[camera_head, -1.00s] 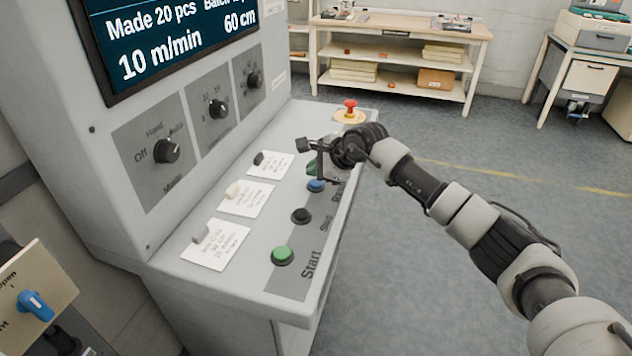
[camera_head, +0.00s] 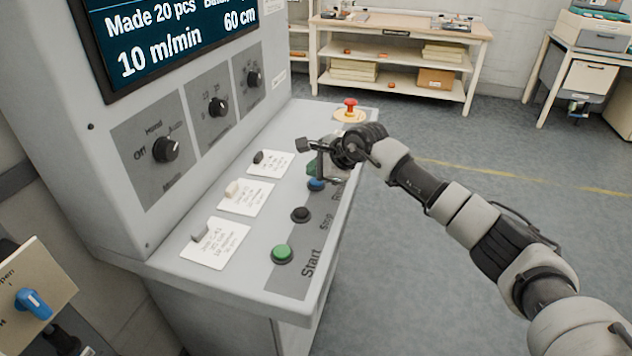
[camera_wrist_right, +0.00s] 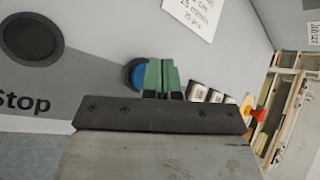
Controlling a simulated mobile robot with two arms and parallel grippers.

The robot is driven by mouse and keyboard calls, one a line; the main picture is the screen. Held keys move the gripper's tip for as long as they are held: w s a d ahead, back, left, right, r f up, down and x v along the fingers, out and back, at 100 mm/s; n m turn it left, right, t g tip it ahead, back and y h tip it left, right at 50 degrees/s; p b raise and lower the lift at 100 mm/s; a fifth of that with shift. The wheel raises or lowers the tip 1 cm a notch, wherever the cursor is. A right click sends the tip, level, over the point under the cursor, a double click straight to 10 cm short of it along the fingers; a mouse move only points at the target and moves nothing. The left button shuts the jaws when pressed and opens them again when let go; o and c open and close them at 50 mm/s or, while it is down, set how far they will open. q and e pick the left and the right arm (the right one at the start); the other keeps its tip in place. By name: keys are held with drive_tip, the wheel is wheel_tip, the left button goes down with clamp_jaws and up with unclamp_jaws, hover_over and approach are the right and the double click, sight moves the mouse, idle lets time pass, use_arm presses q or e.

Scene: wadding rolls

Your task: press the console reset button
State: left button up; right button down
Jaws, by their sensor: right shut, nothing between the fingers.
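The console (camera_head: 215,285) has a sloping panel with a row of round buttons. The blue button (camera_head: 316,185) is beyond the black Stop button (camera_head: 301,215) and the green Start button (camera_head: 282,254); its printed label is mostly hidden. My right gripper (camera_head: 313,170) is shut and empty, with green fingertips right at the blue button. In the right wrist view the fingertips (camera_wrist_right: 161,78) overlap the right side of the blue button (camera_wrist_right: 138,75). I cannot tell whether they touch it or whether it is pressed. My left gripper is not in view.
A red mushroom button (camera_head: 350,106) on a yellow base stands at the panel's far end. Paper cards with small switches (camera_head: 232,190) lie left of the buttons. Knobs (camera_head: 167,149) and a screen (camera_head: 170,40) are on the upright face. Open floor (camera_head: 420,260) lies to the right.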

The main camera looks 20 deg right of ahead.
sight(316, 182)
drive_tip(key=shift+f+b, duration=0.5)
drive_tip(key=shift+f, duration=0.2)
idle(0.6)
drive_tip(key=shift+r, duration=0.1)
drive_tip(key=shift+r+p, duration=0.35)
drive_tip(key=shift+r, duration=0.4)
drive_tip(key=shift+r, duration=0.1)
drive_tip(key=shift+r+p, duration=1.3)
drive_tip(key=shift+r, duration=1.15)
drive_tip(key=shift+s+d+f, duration=0.1)
